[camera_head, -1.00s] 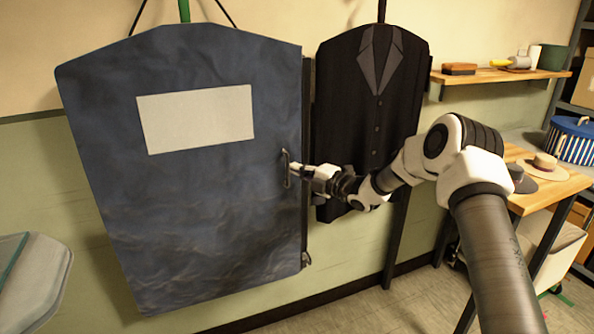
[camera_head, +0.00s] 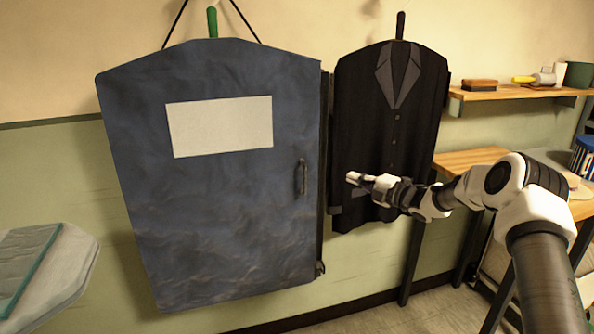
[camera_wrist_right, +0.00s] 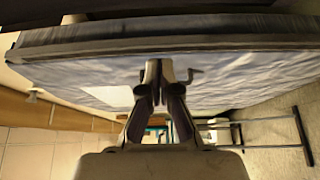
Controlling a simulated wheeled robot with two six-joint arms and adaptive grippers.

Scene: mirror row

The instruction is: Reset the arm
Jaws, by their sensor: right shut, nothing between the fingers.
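My right gripper (camera_head: 352,178) is shut and empty. It is in front of the dark suit jacket (camera_head: 392,130), to the right of the blue garment-shaped door (camera_head: 215,210) and apart from its handle (camera_head: 302,177). My left gripper is not in view.
A wooden shelf (camera_head: 520,92) with a brush (camera_head: 479,85) and cups is on the wall at right. A wooden table (camera_head: 470,160) stands below it, partly behind my right arm. A grey padded surface (camera_head: 70,275) is at lower left.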

